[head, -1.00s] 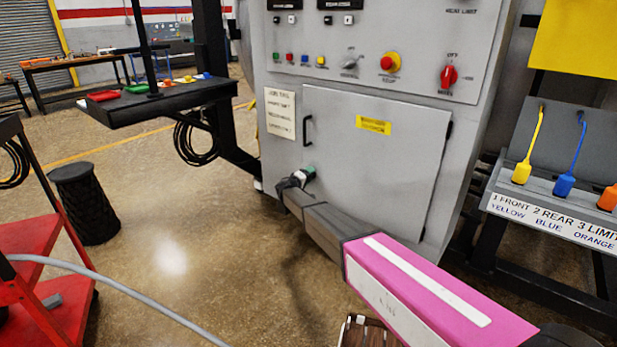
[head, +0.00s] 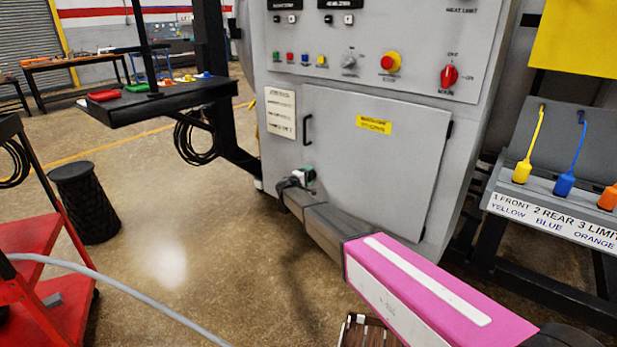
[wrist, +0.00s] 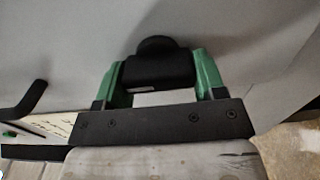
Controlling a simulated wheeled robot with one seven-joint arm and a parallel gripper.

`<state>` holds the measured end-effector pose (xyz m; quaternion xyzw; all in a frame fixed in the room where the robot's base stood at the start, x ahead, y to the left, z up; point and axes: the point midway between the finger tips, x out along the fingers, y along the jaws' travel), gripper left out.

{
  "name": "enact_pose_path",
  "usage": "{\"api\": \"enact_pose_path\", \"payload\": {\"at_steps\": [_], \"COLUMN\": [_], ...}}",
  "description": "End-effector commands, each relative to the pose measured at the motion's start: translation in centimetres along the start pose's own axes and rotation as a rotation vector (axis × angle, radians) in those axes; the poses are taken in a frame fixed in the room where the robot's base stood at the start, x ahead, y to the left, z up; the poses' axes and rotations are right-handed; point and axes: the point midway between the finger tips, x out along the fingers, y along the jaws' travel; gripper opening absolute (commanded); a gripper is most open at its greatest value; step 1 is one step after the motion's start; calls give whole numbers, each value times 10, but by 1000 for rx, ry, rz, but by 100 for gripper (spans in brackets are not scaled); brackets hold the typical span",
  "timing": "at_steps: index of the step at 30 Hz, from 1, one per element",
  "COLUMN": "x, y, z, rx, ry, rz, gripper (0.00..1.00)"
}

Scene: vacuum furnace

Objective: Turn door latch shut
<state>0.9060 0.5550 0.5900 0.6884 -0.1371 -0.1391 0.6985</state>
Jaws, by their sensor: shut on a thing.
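The grey cabinet door (head: 376,165) is flush with the cabinet front, with a black bar handle (head: 307,130) on its left side. The door latch (wrist: 158,66) is a black block with a rounded knob behind it, seen in the wrist view. My gripper (wrist: 157,78) is shut on the latch, with one green-padded finger on each side of it. In the head view my gripper (head: 300,178) is at the lower left of the door, and it hides most of the latch there.
A control panel (head: 370,50) with buttons and a red rotary switch is above the door. A rack with yellow, blue and orange plugs (head: 563,184) stands at right. A dark side tray (head: 160,100) and a red cart (head: 45,260) stand at left.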

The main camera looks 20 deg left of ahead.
Motion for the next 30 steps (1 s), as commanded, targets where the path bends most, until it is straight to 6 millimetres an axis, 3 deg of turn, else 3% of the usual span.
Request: {"api": "enact_pose_path", "payload": {"at_steps": [3, 4, 6, 20, 30], "x": [0, 0, 0, -8, -60], "y": [0, 0, 0, 0, 0], "z": [-1, -1, -1, 0, 1], "rx": [-3, -3, -3, -1, -2], "ry": [2, 2, 2, 2, 4], "rz": [0, 0, 0, 0, 0], "gripper": [40, 67, 89, 89, 89]}}
